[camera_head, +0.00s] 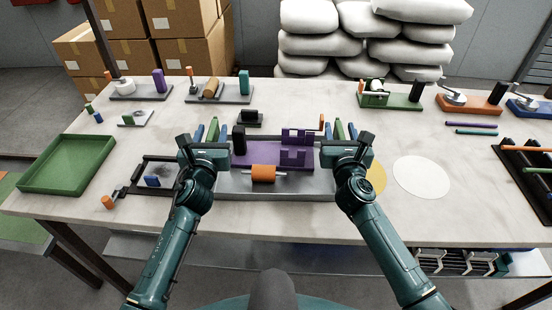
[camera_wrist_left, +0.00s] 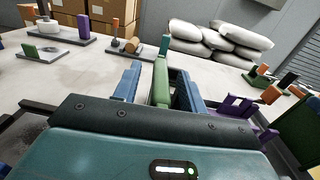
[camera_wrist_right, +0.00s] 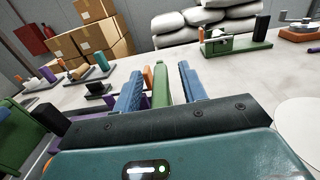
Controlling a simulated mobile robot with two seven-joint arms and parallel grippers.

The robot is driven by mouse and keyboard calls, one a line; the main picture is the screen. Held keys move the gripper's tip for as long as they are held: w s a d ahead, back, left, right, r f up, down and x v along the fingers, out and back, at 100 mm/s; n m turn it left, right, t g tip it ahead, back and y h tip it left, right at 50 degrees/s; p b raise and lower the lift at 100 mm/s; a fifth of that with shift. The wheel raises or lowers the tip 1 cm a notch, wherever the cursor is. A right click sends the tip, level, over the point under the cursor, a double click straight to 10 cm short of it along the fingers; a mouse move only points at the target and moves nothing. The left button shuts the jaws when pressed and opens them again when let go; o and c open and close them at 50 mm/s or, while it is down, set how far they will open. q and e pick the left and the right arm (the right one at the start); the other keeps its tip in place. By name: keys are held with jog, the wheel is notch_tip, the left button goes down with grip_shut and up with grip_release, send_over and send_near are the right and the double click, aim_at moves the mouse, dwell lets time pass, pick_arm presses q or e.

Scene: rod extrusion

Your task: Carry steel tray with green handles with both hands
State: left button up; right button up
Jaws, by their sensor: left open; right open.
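The steel tray (camera_head: 290,189) stands on the table in front of me, with a green handle at each side. My left gripper (camera_head: 211,131) is open, its blue fingers on either side of the left green handle, which shows upright between them in the left wrist view (camera_wrist_left: 161,82). My right gripper (camera_head: 339,131) is open with its fingers on either side of the right green handle, seen in the right wrist view (camera_wrist_right: 160,86). Gaps show between fingers and handles. A purple fixture (camera_head: 268,154), an orange cylinder (camera_head: 263,173) and a black block (camera_head: 238,137) are on the tray.
A black fixture (camera_head: 151,174) lies left of the tray, with a green bin (camera_head: 66,165) farther left. A yellow disc (camera_head: 377,177) and white disc (camera_head: 421,177) lie to the right. A small black block (camera_head: 249,118) is behind the tray. Tool stations line the table's back.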

pick_arm(q)
grip_shut()
pick_arm(e)
grip_shut()
pick_arm(q)
jog(key=shift+r, duration=0.25)
pick_arm(e)
jog(key=shift+r, duration=0.25)
